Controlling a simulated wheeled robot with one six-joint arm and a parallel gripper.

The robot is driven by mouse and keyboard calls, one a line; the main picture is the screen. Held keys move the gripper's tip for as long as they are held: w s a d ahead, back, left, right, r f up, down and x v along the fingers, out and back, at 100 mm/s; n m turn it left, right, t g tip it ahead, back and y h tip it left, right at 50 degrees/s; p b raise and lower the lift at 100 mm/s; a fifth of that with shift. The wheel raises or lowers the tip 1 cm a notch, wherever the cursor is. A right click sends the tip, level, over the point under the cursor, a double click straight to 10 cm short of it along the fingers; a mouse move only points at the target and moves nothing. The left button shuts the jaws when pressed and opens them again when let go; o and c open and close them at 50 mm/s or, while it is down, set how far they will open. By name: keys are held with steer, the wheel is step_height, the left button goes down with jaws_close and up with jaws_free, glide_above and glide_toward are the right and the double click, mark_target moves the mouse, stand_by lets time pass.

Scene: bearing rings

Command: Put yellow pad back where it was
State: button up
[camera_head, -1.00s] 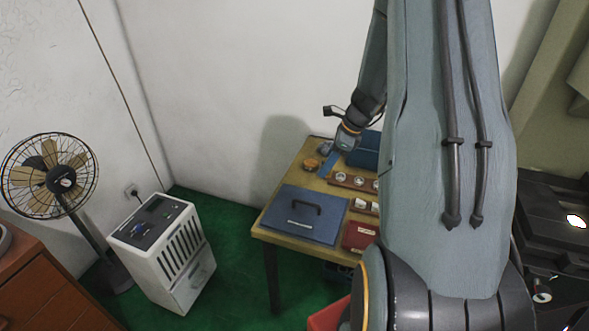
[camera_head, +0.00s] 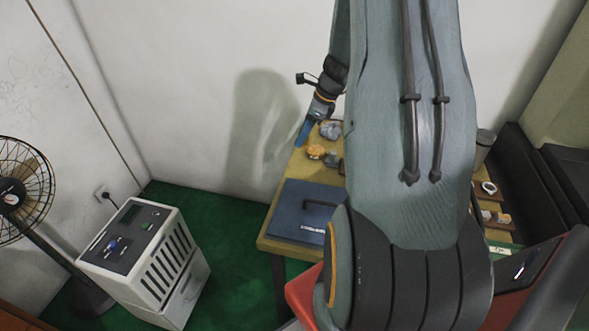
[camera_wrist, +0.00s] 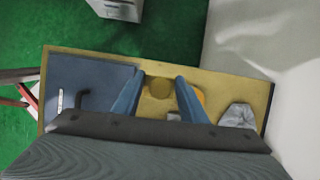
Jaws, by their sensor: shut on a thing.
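My gripper (camera_head: 304,138) hangs by the table's back left edge in the head view. In the wrist view its two blue fingers (camera_wrist: 160,80) are shut on a round, dull yellow thing, which I take to be the yellow pad (camera_wrist: 158,88). The pad looks close in colour to the tabletop behind it, and I cannot make it out in the head view. The wooden table (camera_head: 268,243) lies below; its tabletop also shows in the wrist view (camera_wrist: 215,82).
A blue case (camera_head: 292,210) with a dark handle lies on the table. An orange thing (camera_head: 316,151) and a grey crumpled thing (camera_head: 330,130) sit near the back. A white cabinet (camera_head: 150,262) and a fan (camera_head: 22,190) stand left. Green floor lies between cabinet and table.

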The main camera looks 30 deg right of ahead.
steer(key=shift+w+f+b, duration=0.6)
steer(key=shift+f, duration=0.65)
steer(key=shift+w+f+p, duration=0.1)
steer(key=shift+f+p, duration=0.75)
steer(key=shift+f, duration=3.9)
steer(key=shift+f, duration=0.1)
steer(key=o, duration=0.9)
